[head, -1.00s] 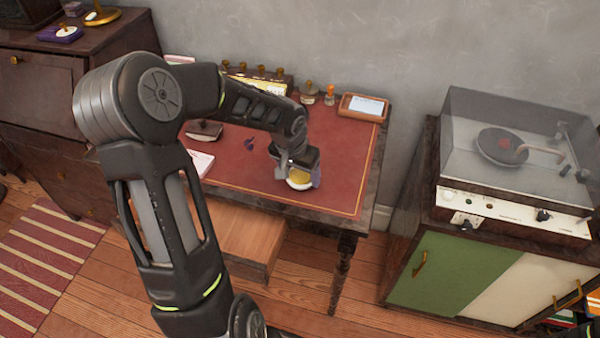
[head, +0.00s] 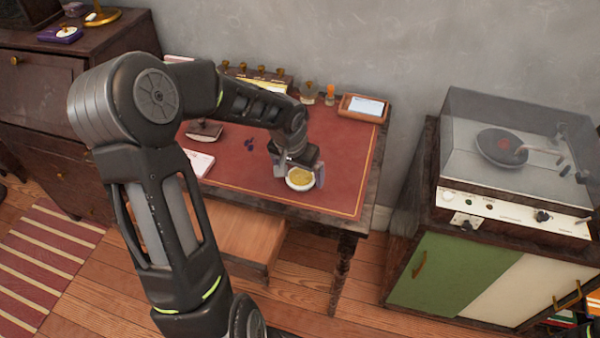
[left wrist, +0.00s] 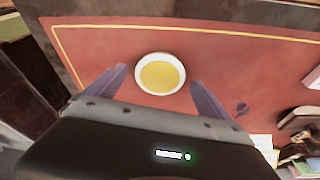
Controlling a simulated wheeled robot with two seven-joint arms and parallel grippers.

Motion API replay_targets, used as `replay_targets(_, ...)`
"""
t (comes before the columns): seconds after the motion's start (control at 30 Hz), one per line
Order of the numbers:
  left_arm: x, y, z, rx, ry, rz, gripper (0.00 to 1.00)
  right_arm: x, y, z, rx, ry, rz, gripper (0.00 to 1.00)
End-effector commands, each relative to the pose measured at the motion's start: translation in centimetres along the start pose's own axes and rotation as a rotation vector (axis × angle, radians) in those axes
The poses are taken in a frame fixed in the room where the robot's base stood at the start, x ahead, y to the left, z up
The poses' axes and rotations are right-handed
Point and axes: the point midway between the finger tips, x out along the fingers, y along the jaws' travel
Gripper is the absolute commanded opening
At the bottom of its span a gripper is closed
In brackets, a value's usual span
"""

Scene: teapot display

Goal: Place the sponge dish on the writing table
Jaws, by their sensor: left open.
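The sponge dish (head: 300,179), a small white round dish with a yellow sponge in it, stands upright on the red top of the writing table (head: 335,187), near its front edge. It also shows in the left wrist view (left wrist: 160,73). My left gripper (head: 298,170) is open, its two fingers on either side of the dish and apart from it. In the left wrist view the gripper (left wrist: 158,82) shows gaps between each finger and the dish. My right gripper is not in view.
A wooden tray with a phone-like device (head: 363,107) and small bottles (head: 309,93) stand at the table's back. A dark blotter (head: 205,130) and white paper (head: 200,163) lie to the left. A record player cabinet (head: 505,165) stands at right. The table's right part is clear.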

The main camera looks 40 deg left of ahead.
Motion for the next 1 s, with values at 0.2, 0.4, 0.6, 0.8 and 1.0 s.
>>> replay_targets(0.2, -4.3, 0.0, -0.1, 0.0, 0.005, -0.002, 0.92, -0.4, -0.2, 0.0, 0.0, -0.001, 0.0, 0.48)
replay_targets(0.4, -8.4, 0.0, -0.1, 0.0, 0.006, -0.001, 0.92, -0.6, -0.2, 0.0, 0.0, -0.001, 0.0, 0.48)
replay_targets(0.6, -10.7, 0.0, 0.0, 0.001, 0.003, 0.0, 0.92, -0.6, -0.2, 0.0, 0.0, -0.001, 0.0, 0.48)
replay_targets(0.8, -11.0, 0.0, 0.0, 0.001, 0.0, 0.001, 0.92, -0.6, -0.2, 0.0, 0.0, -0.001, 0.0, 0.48)
replay_targets(1.0, -11.0, 0.0, 0.0, 0.001, 0.001, 0.001, 0.92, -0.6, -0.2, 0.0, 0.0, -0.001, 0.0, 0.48)
